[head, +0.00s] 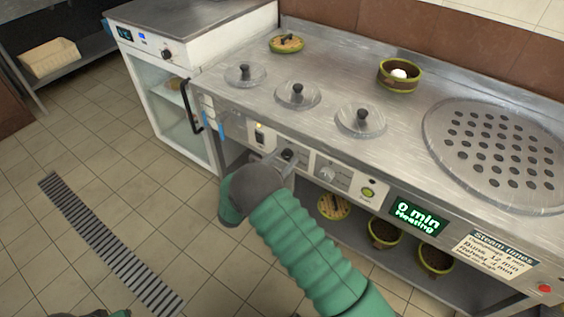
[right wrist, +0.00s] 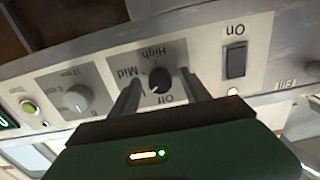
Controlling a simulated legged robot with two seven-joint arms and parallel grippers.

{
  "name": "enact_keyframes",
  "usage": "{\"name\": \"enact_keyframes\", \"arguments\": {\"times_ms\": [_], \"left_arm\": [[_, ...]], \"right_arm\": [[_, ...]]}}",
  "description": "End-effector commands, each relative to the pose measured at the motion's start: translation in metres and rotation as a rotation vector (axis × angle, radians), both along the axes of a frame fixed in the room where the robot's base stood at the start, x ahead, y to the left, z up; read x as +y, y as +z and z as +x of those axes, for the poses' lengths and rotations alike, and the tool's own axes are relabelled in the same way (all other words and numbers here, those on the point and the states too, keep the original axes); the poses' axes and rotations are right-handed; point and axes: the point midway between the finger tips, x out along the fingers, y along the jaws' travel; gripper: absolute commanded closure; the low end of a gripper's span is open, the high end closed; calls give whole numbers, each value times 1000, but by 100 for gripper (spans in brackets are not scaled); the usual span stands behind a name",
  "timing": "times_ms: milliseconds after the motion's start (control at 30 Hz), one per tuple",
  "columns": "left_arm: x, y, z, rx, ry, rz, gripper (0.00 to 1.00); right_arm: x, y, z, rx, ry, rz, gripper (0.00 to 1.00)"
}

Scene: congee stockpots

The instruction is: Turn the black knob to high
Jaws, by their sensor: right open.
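The black knob (right wrist: 160,80) is on the stove's front panel, on a grey plate reading Off, Mid and High, upside down in the right wrist view. Its small pale mark faces the Off side; the exact setting is hard to read. The knob also shows in the head view (head: 288,154). My right gripper (right wrist: 161,90) is open, its two fingers reaching to either side of the knob. I cannot tell whether they touch it. One finger covers part of the plate. In the head view, my right gripper (head: 284,160) is at the panel. Only a dark and green sliver, perhaps my left gripper, shows at the bottom edge.
A grey-white dial (head: 327,173) and green button (head: 368,192) sit beside the knob. An On switch (right wrist: 236,61) is on its other side. A display (head: 417,216) reads 0 min, Heating.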

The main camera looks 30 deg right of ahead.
Motion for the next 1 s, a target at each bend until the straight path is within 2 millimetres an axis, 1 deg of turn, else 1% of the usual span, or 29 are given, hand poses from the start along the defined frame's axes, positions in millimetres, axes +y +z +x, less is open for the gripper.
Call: {"name": "enact_keyframes", "arguments": {"times_ms": [200, 600, 633, 1000], "left_arm": [[0, 0, 0, 0, 0, 0, 64], [0, 0, 0, 0, 0, 0, 64], [0, 0, 0, 0, 0, 0, 64], [0, 0, 0, 0, 0, 0, 64]], "right_arm": [[0, 0, 0, 0, 0, 0, 45], [0, 0, 0, 0, 1, 0, 98], [0, 0, 0, 0, 1, 0, 100], [0, 0, 1, -38, 2, 16, 100]]}}
